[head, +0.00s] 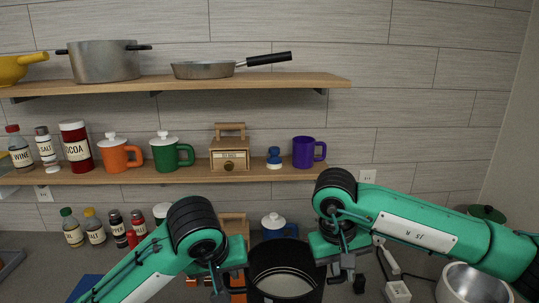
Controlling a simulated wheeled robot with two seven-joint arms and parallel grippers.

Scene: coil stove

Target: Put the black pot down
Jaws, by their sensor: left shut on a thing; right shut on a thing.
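The black pot (284,257) is in the lower middle of the head view, between my two grippers. It is upright, with its open top and pale inside bottom showing. My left gripper (220,288) is shut on the pot at its left side, and my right gripper (346,275) is shut on it at its right side. The handles are mostly hidden by the grippers. The pot's lower part is cut off by the frame edge, so I cannot tell whether it touches a surface.
A grey counter (30,245) runs along the wall, with several bottles and a blue mug (277,228) behind the pot. A metal bowl (470,285) stands at the lower right, near a white plug block (398,292). Two wooden shelves (120,178) hold cookware and mugs above.

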